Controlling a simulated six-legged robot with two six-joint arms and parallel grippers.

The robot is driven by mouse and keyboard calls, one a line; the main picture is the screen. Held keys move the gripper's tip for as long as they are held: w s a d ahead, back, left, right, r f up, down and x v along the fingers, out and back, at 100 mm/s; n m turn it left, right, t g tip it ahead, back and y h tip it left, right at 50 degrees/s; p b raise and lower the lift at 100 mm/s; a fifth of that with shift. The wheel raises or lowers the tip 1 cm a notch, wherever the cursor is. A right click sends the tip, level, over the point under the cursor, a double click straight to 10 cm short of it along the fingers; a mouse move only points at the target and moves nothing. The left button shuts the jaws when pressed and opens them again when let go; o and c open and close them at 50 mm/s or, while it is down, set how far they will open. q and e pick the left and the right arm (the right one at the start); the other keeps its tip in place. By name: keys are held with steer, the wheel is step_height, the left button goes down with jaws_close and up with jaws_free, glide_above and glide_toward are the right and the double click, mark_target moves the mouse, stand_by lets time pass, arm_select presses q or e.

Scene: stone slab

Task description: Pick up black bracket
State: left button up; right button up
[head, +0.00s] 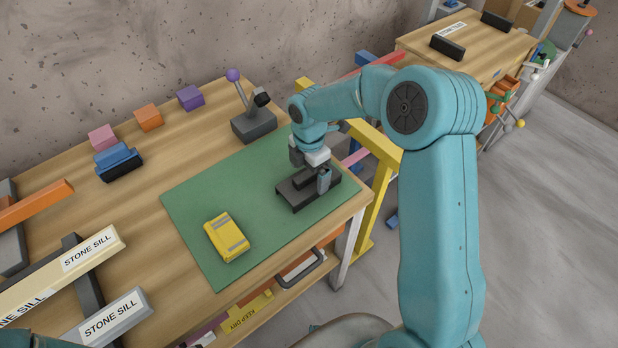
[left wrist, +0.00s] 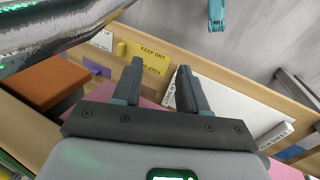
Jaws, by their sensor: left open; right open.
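The black bracket (head: 294,198) lies on the green mat (head: 190,215) near its right end in the head view. It has a flat dark base and a raised part. My right gripper (head: 312,177) is open and points down over the bracket, its fingers at the raised part. They hide some of the bracket; I cannot tell whether they touch it. My left gripper (left wrist: 160,75) is open and empty in the left wrist view, over an open drawer. The bracket does not show in that view.
A yellow block (head: 226,237) lies on the mat to the left. A grey box with a purple-knobbed lever (head: 254,124) stands behind the bracket. A yellow frame (head: 378,185) stands right of the table. The drawer (head: 270,310) below holds a KEEP DRY sign (left wrist: 144,65).

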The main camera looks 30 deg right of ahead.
steer(key=shift+f, duration=0.5)
steer(key=shift+c, duration=0.7)
steer(key=c, duration=0.7)
steer(key=shift+r, duration=0.1)
